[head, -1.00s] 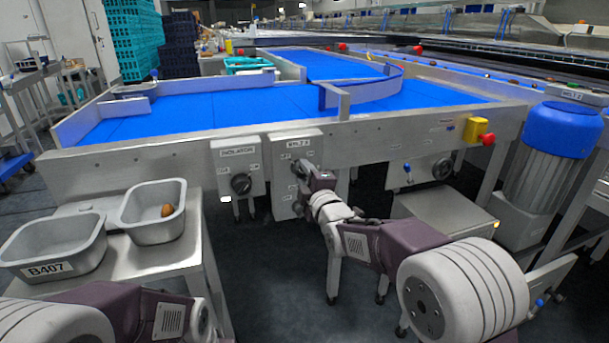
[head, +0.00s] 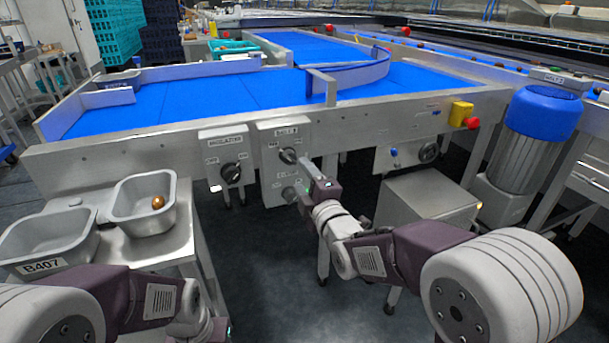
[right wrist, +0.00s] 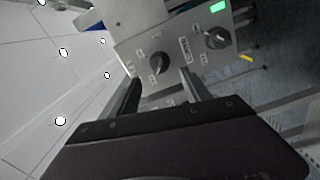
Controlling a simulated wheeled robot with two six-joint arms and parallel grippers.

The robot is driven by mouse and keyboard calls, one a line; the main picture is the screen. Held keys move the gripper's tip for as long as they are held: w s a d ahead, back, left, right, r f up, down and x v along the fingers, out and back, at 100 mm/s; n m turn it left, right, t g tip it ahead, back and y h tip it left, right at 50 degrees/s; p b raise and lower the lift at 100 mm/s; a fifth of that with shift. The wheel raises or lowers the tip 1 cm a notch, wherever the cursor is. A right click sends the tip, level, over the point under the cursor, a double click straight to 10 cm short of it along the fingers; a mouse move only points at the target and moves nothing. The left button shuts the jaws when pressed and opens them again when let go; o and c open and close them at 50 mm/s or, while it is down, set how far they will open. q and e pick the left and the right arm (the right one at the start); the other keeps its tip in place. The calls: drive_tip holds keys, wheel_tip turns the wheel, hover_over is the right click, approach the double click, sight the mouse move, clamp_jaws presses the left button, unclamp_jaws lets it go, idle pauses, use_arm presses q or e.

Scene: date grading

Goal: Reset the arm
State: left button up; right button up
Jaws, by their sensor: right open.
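A grey control box (head: 270,182) hangs on the front of the conveyor frame. It carries an upper black knob (head: 288,156) and a lower knob (head: 290,194). The isolator box (head: 222,150) with its own black knob (head: 231,173) is to its left. My right gripper (head: 304,170) is in front of the control box's right side, open and empty. In the right wrist view, two knobs (right wrist: 158,63) and (right wrist: 216,38) on a grey panel show beyond the spread fingers (right wrist: 160,90), apart from them. My left arm shows at the bottom left; its fingers are out of view.
Two metal bins (head: 50,240) and (head: 125,217) stand on a steel side table (head: 165,247), the right one with a brown date (head: 158,202). A blue belt (head: 210,105) is behind the boxes. A yellow and red stop button (head: 462,113) and a blue-topped motor (head: 545,110) are at right.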

drive_tip(key=shift+s+d, duration=0.15)
drive_tip(key=shift+s, duration=0.25)
